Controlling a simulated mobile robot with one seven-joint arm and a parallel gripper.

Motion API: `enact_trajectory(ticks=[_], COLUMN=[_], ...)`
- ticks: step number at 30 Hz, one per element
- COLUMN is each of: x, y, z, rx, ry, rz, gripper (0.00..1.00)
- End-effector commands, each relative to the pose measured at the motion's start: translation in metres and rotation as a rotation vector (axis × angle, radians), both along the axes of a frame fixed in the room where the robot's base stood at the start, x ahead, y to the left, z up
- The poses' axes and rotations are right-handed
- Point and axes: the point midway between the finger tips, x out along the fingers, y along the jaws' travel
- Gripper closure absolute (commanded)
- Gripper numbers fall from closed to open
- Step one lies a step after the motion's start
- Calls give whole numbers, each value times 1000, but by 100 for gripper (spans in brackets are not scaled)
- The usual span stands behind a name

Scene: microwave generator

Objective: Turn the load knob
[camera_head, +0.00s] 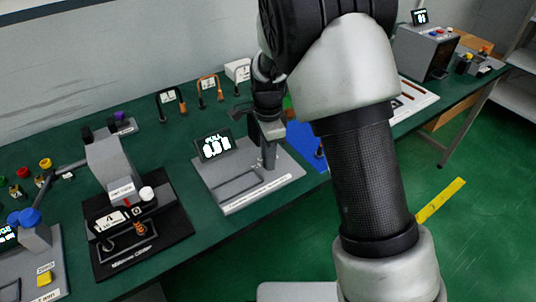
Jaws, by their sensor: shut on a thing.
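My gripper (268,138) points down at the grey pull station (225,203) in the middle of the bench. Its fingers are shut at the top of the station's upright post (269,158). The load knob is hidden between and behind the fingers, so its shape and angle cannot be seen. The station's small black display (213,145) stands to the left of my gripper and shows "PULL" over white digits too small to read surely. My arm covers much of the picture to the right of the station.
A black-based grey machine (112,170) with a white knob stands left of the station. Cable loops (170,102) stand behind. A blue mat (306,140) lies just right, partly hidden by my arm. A grey box unit (426,52) stands at the bench's far right. Green bench shows around the station.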

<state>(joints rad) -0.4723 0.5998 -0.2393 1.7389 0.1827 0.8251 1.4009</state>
Motion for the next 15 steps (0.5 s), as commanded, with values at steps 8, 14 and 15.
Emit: enact_trajectory(ticks=[8, 14, 15], x=[1, 1, 1], y=[-1, 0, 0], z=[1, 1, 1], rx=[1, 1, 1], ry=[-3, -2, -2], rz=[-4, -3, -3], gripper=[97, 56, 56])
